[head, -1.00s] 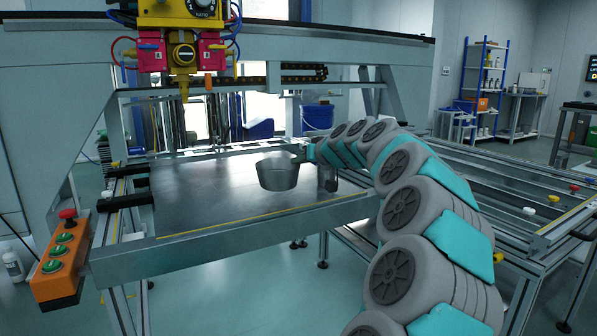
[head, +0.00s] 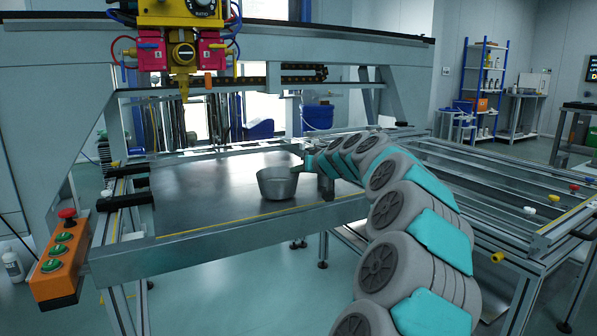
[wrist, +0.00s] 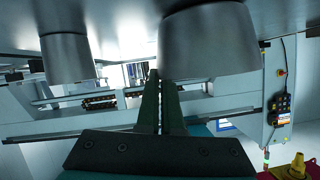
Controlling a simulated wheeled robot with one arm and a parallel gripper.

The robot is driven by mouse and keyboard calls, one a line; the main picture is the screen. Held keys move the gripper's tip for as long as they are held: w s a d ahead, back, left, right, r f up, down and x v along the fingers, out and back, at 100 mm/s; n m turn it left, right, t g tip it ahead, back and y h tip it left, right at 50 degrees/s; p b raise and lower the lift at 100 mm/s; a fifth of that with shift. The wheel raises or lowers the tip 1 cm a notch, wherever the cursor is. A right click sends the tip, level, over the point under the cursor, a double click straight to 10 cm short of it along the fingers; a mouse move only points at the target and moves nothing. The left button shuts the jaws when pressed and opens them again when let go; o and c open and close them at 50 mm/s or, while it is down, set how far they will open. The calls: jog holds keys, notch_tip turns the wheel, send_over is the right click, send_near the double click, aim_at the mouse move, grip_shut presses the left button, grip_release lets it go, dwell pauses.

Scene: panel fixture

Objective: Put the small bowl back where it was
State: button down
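The small bowl (head: 277,184), grey metal, is upright at the panel (head: 215,192), near its front right. In the wrist view the bowl (wrist: 210,42) shows upside down at the upper right, its rim beside my fingertips. My gripper (head: 306,163) reaches in from the right, at the bowl's right rim. In the wrist view the gripper (wrist: 160,80) has its fingers close together, apparently pinching the bowl's wall. The contact is partly hidden. The bowl appears to be at or just above the surface.
A grey metal cup (head: 326,187) stands right of the bowl, close under my arm; it shows at left in the wrist view (wrist: 68,58). A yellow and red tool head (head: 183,52) hangs over the back left. The panel's left part is clear.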

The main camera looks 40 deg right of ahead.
jog(key=shift+f, duration=0.1)
jog(key=c, duration=1.1)
grip_release()
jog(key=shift+r, duration=0.2)
jog(key=v, duration=1.2)
jog(key=shift+f, duration=0.1)
